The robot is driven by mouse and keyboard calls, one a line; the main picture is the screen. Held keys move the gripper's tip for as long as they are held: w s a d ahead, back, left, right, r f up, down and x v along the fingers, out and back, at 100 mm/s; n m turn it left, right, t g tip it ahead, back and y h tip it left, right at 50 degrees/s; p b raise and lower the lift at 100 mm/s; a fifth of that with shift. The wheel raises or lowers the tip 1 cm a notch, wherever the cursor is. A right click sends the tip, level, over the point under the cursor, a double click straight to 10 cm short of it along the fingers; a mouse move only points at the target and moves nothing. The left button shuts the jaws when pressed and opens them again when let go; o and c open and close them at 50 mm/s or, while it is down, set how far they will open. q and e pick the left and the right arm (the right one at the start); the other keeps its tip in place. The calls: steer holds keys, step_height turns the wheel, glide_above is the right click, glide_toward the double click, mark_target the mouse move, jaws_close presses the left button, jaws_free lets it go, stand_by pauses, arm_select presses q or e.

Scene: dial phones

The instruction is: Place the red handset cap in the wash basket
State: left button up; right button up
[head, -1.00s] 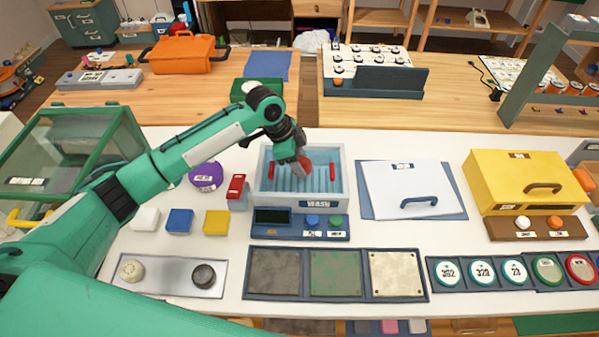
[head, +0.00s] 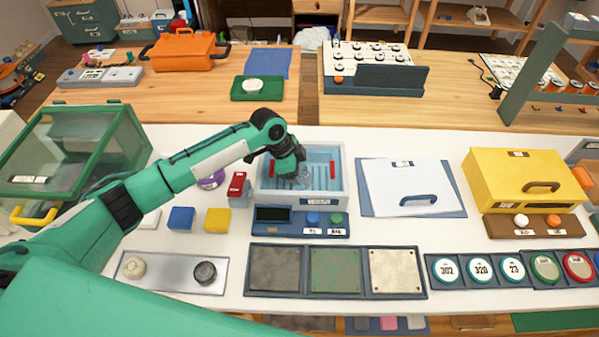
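The wash basket (head: 345,187) is a pale box with a blue ribbed inside and a red handle at each side. It stands behind a blue panel with a dark display and blue and green buttons. My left gripper (head: 299,179) points down inside the basket's opening, near its middle. Its fingertips are small and blurred, so I cannot tell whether they are open or shut. I cannot make out the red handset cap at the fingers or on the basket floor; the gripper covers part of that floor. My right gripper is not in view.
A red-topped block (head: 237,184) stands close left of the basket. A purple disc (head: 211,181) is partly behind my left arm. A white board (head: 408,186) and yellow box (head: 520,175) stand right. Blue (head: 181,218) and yellow (head: 217,220) blocks lie front left.

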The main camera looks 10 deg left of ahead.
arm_select(q)
steer(key=b+v, duration=0.1)
steer(key=v, duration=1.1)
steer(key=shift+r+b, duration=0.15)
steer(key=shift+b, duration=0.15)
